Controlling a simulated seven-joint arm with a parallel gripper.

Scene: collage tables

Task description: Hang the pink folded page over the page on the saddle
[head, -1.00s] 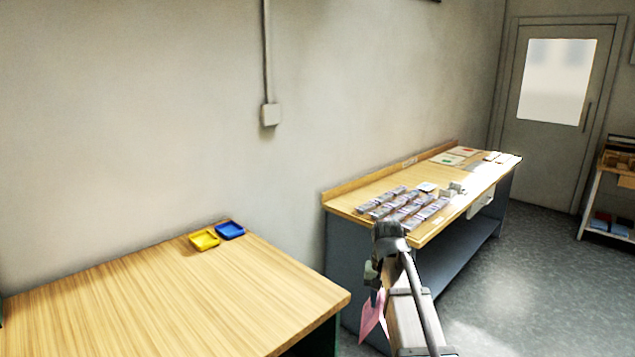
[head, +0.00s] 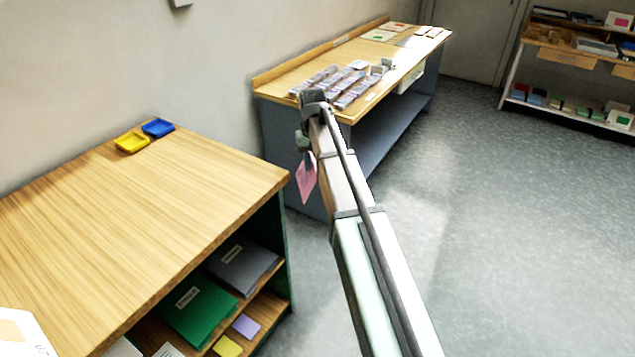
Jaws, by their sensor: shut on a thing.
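The pink folded page (head: 306,182) hangs below my gripper (head: 304,152) in the head view. My gripper is shut on it and holds it in the air, in front of the grey side of the far table. The fingertips are small and partly hidden by the wrist. I cannot make out a saddle with a page on it in this view.
The near wooden table (head: 150,220) has a yellow tray (head: 131,143) and a blue tray (head: 158,128) at its back corner, with folders on shelves below. The far table (head: 290,78) carries rows of small packets (head: 340,84). A shelf unit (head: 565,65) stands at right. Floor between is open.

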